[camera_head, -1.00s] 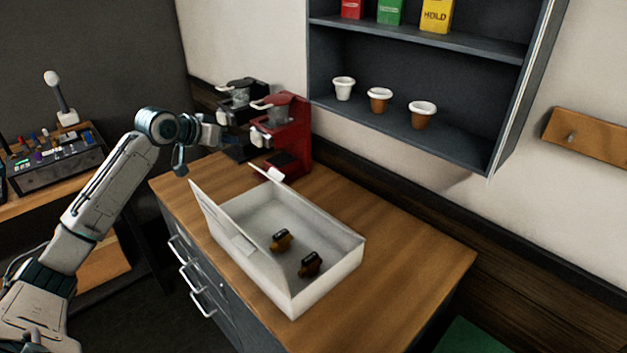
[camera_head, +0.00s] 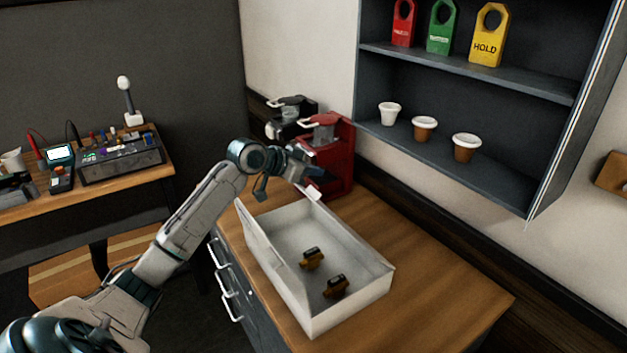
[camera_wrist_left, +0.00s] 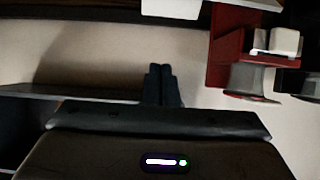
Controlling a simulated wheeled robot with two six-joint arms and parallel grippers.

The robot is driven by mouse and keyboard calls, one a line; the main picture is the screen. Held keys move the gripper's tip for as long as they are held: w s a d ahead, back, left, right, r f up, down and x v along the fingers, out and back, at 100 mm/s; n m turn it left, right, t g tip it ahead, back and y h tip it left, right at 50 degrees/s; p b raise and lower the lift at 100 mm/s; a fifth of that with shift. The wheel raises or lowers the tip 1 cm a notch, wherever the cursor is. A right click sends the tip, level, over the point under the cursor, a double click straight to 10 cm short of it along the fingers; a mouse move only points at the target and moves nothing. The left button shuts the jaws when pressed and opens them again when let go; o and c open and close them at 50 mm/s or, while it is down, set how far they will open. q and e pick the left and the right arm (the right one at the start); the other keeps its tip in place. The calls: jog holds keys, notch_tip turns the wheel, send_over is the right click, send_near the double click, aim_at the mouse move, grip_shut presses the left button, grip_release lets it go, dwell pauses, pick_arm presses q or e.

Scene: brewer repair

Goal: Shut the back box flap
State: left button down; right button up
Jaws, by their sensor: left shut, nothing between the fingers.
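The white box (camera_head: 352,315) stands open on the wooden counter, with two small brown-and-black parts (camera_head: 312,259) (camera_head: 335,286) inside. The back box flap (camera_head: 314,194) stands up and out at the box's far end, by the red brewer. A long flap (camera_head: 262,236) stands raised along the left side. My left gripper (camera_head: 314,177) is just above and behind the back flap, in front of the red brewer; I cannot tell whether it touches the flap. In the left wrist view its fingers (camera_wrist_left: 161,84) are together and empty. My right gripper is out of view.
The red brewer (camera_head: 340,160) stands close behind the box, with a black brewer (camera_head: 288,112) beyond it. A wall shelf (camera_head: 470,75) with cups and tags hangs at the right. The counter (camera_head: 440,300) is clear right of the box.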

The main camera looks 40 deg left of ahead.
aim_at(313, 193)
pick_arm(q)
jog(key=p+x, duration=0.1)
jog(key=x, duration=0.2)
jog(key=shift+f+p, duration=0.2)
jog(key=shift+p, duration=0.15)
jog(key=shift+s+a+f+p, duration=0.2)
jog(key=shift+s+f+p, duration=0.1)
jog(key=shift+s+f, duration=0.2)
jog(key=shift+s+a+f+p, duration=0.2)
jog(key=shift+s+f+p, duration=0.1)
jog(key=shift+s+f, duration=0.15)
jog(key=shift+s+a+f, duration=0.1)
jog(key=shift+s, duration=0.15)
jog(key=shift+f, duration=0.2)
